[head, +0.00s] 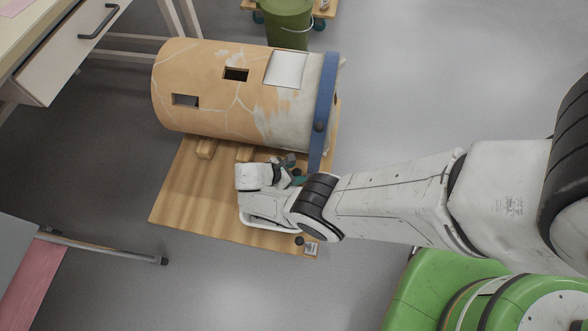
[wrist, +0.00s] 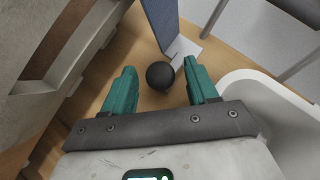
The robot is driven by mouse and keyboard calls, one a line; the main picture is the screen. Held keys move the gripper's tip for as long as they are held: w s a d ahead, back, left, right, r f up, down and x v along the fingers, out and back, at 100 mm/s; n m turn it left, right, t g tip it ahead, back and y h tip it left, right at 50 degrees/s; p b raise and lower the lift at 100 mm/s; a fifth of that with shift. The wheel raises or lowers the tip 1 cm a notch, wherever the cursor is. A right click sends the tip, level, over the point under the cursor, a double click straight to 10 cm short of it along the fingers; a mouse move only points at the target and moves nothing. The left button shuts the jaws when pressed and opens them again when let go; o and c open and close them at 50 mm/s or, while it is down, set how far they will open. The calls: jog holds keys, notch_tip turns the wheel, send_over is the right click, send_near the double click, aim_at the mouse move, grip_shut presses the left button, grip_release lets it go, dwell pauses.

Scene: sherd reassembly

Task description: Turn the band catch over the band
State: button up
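A big tan and grey clay jar (head: 205,85) lies on its side on a wooden board (head: 185,205). My gripper (head: 293,170) is low beside the jar, near the band's lower end. In the wrist view its two teal fingers stand apart, with a black ball knob (wrist: 160,76) between and just beyond their tips. A pale metal plate (wrist: 182,48) and the blue band (wrist: 161,22) show behind the knob. Whether a finger touches the knob I cannot tell.
Wooden blocks (head: 206,148) prop the jar. A small plate with a dark knob (head: 300,240) is at the board's front edge. A green bucket (head: 288,22) stands behind. A drawer desk (head: 70,45) and a pink-topped table (head: 30,285) are left. Floor is clear at upper right.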

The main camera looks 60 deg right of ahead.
jog(key=shift+r, duration=0.1)
jog(key=p+v, duration=0.4)
jog(key=v, duration=0.6)
jog(key=shift+a+r+p, duration=0.2)
jog(key=shift+a+p, duration=0.1)
jog(key=shift+p, duration=0.1)
jog(key=shift+w, duration=0.15)
jog(key=shift+s+a+f+m, duration=0.15)
jog(key=shift+s+f+m, duration=0.05)
jog(key=shift+s+m, duration=0.2)
jog(key=s+a+r+m+t+y, duration=0.2)
jog(key=s+r+m+t+y, duration=0.15)
jog(key=s+r+m, duration=0.45)
jog(key=s+a+r+m+t+y, duration=0.2)
jog(key=s+r+m+y, duration=0.25)
jog(key=s+r, duration=0.6)
notch_tip(320, 180, up, 26)
jog(key=w+p, duration=0.1)
jog(key=p, duration=2.4)
jog(key=shift+w+r+p, duration=0.2)
jog(key=shift+p, duration=0.15)
jog(key=shift+d+g, duration=0.1)
jog(key=shift+g, duration=0.15)
